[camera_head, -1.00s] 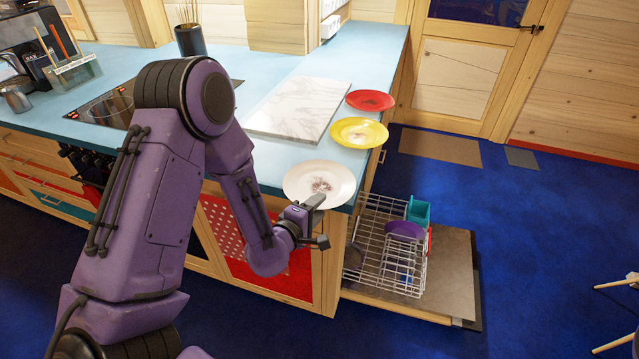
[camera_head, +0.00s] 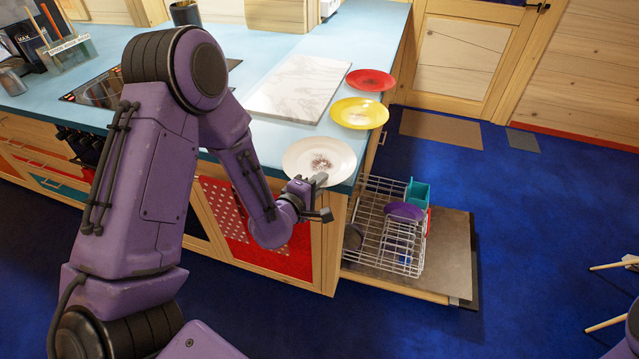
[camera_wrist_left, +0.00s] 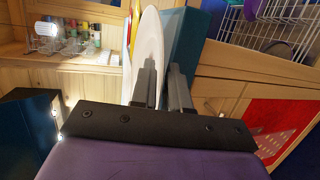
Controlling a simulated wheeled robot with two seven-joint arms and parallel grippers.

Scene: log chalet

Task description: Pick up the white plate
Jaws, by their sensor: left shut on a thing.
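The white plate (camera_head: 318,157) has a brownish stain in its middle. It is at the near right corner of the blue counter, and I cannot tell whether it is lifted off it. My left gripper (camera_head: 316,181) is shut on the plate's near rim. In the left wrist view the plate (camera_wrist_left: 149,42) shows nearly edge-on at the fingers of my left gripper (camera_wrist_left: 163,78). My right gripper is not in view.
A yellow plate (camera_head: 359,113) and a red plate (camera_head: 370,80) lie farther back along the counter's right edge, beside a marble board (camera_head: 300,88). Below is a pulled-out dishwasher rack (camera_head: 384,240) with a purple plate (camera_head: 404,211). Blue floor lies open to the right.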

